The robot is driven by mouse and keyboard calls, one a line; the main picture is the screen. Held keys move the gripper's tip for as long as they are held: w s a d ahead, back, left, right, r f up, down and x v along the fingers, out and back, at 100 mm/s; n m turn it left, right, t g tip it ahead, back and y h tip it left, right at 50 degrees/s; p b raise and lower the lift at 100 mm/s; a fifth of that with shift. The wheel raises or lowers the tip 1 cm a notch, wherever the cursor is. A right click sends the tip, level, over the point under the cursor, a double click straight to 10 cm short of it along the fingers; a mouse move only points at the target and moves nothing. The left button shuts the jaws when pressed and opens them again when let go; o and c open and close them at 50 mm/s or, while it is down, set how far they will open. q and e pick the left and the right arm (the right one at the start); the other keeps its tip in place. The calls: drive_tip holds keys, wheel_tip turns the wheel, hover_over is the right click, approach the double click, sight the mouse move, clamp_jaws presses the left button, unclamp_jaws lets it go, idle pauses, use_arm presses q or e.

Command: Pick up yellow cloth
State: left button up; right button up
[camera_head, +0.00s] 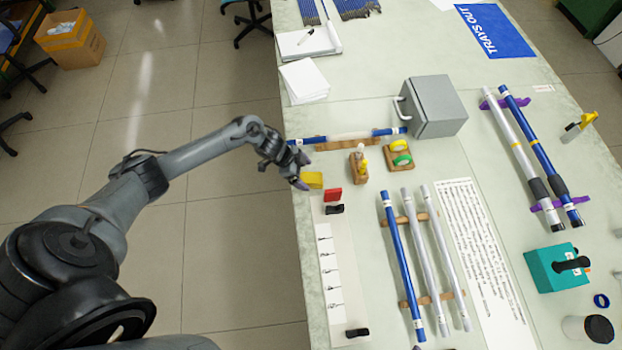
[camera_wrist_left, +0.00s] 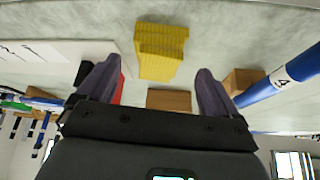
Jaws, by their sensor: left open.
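The yellow cloth (camera_head: 313,180) is a small folded piece at the left edge of the table in the head view. My left gripper (camera_head: 302,171) is right beside it, at its left and upper side, with the fingers pointing toward it. In the left wrist view the yellow cloth (camera_wrist_left: 162,48) shows ribbed, stacked layers and lies beyond and between the two fingertips of my left gripper (camera_wrist_left: 157,68). The gripper is open, with nothing held. Whether a finger touches the cloth cannot be told. My right gripper is not in view.
A red block (camera_head: 333,194) and a black clip (camera_head: 334,209) lie close to the cloth. A blue-ended rod (camera_head: 306,141) lies on a wooden rest just above. A bottle in a wooden block (camera_head: 359,165) stands to the right.

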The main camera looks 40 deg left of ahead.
sight(309, 177)
use_arm(q)
drive_tip(key=shift+x, duration=1.6)
drive_tip(key=shift+s+d, duration=0.1)
drive_tip(key=c, duration=1.1)
drive_tip(key=shift+r, duration=0.1)
wheel_tip(309, 177, up, 10)
drive_tip(key=shift+p, duration=0.5)
